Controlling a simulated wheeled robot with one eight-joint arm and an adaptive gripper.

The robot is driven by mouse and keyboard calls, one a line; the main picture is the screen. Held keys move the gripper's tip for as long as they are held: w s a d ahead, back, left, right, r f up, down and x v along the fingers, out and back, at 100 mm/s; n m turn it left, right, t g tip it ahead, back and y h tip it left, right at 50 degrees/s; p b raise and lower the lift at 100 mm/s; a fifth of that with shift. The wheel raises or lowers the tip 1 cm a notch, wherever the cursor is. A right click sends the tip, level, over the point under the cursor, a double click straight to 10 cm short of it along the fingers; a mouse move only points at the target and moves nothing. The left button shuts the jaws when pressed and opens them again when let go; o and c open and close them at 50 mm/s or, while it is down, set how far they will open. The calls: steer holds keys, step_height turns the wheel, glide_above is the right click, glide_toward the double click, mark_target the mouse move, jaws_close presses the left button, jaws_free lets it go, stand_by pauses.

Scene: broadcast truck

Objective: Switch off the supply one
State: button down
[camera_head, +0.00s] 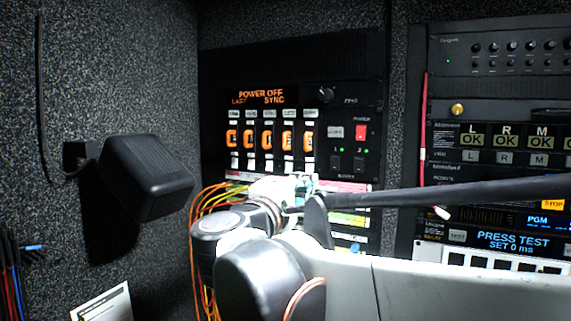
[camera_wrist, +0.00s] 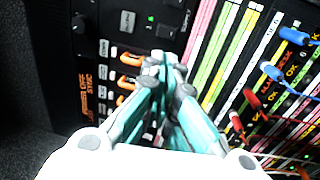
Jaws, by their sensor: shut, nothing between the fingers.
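The power panel (camera_head: 345,145) stands in the left rack. Its lower right part has two small black switches marked 1 and 2, each with a lit green lamp. Switch 1 (camera_head: 337,164) is left of switch 2 (camera_head: 358,164). In the wrist view, turned sideways, switch 1 (camera_wrist: 165,32) is below switch 2 (camera_wrist: 172,17). My gripper (camera_head: 307,182) is shut and empty, below and left of switch 1. In the wrist view its teal fingers (camera_wrist: 165,66) point at the panel, close to switch 1; contact cannot be told.
An orange display (camera_head: 262,96) reads POWER OFF, LAST SYNC. Several orange-lit switches (camera_head: 268,139) stand left of the supply switches. Orange and yellow cables (camera_head: 207,200) hang below. A patch bay with red and blue plugs (camera_wrist: 252,98) lies beside my fingers. A black box (camera_head: 148,175) juts from the left wall.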

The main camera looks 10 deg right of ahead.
mark_target(329, 158)
steer(key=p+x, duration=0.4)
steer(key=x, duration=0.9)
steer(key=shift+w+d+r, duration=0.15)
steer(key=shift+w, duration=0.15)
steer(key=shift+w+d, duration=0.15)
steer(key=shift+w+d+b, duration=0.2)
steer(key=shift+w+b, duration=0.05)
steer(key=shift+b, duration=0.05)
steer(key=shift+r, duration=0.15)
steer(key=shift+s+a, duration=0.15)
